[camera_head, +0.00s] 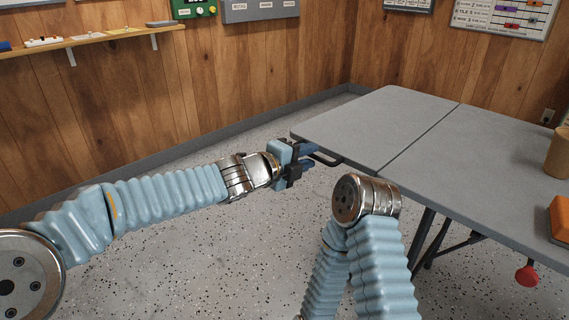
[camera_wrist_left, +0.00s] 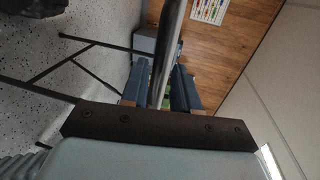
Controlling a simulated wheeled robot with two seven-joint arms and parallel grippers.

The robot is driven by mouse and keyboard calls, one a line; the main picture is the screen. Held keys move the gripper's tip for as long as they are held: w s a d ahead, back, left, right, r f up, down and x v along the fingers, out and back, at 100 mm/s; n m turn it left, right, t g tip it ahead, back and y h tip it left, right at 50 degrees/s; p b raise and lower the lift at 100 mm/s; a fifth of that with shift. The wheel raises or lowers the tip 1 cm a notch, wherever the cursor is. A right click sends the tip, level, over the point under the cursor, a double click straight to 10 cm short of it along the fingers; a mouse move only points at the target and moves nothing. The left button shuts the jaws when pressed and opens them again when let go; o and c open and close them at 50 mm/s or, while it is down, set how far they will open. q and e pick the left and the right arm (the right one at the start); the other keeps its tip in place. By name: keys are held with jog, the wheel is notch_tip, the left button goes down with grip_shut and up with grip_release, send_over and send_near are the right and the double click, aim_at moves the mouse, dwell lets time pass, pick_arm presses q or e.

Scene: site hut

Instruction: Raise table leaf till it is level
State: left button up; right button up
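The grey table leaf (camera_head: 375,122) is the left part of the table, beyond a straight seam. Its top looks in line with the fixed table top (camera_head: 480,160), with no visible sag. In the left wrist view a long grey bar-like edge (camera_wrist_left: 167,50) runs between the fingers, with a gap visible beside the right finger. My right arm shows, but its gripper does not.
An orange block (camera_head: 560,218) and a brown cylinder (camera_head: 559,153) stand on the fixed top at the right. A red knob (camera_head: 527,275) and dark folding legs (camera_head: 425,235) are below. A wall shelf (camera_head: 90,40) is at upper left. The speckled floor left of the table is clear.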

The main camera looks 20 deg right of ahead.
pick_arm(q)
jog(key=v, duration=1.1)
jog(key=shift+p, duration=0.3)
jog(key=shift+a+r, duration=0.1)
jog(key=shift+a, duration=0.05)
jog(key=a+f+n+y+p, duration=0.1)
jog(key=a+f+n+y, duration=0.1)
jog(key=a+f+n, duration=0.6)
jog(key=w+a+f+n+y, duration=0.15)
jog(key=f+n, duration=0.35)
jog(key=f, duration=0.8)
jog(key=a+f+n+y+p, duration=0.1)
jog(key=a+f+n+y, duration=0.2)
jog(key=a+f+n, duration=0.5)
jog(key=s+a+f+n+g+y, duration=0.2)
jog(key=s+a+f+n, duration=0.3)
jog(key=s+f, duration=0.4)
jog(key=s+a+f+n+g+y+p, duration=0.1)
jog(key=s+a+f+n+g+y, duration=0.1)
jog(key=s+a+f+n, duration=0.4)
jog(key=s+f+n+g, duration=0.1)
jog(key=s+f, duration=0.2)
jog(key=s, duration=0.1)
jog(key=shift+a+f+p, duration=0.25)
jog(key=shift+p, duration=0.05)
jog(key=shift+w, duration=0.15)
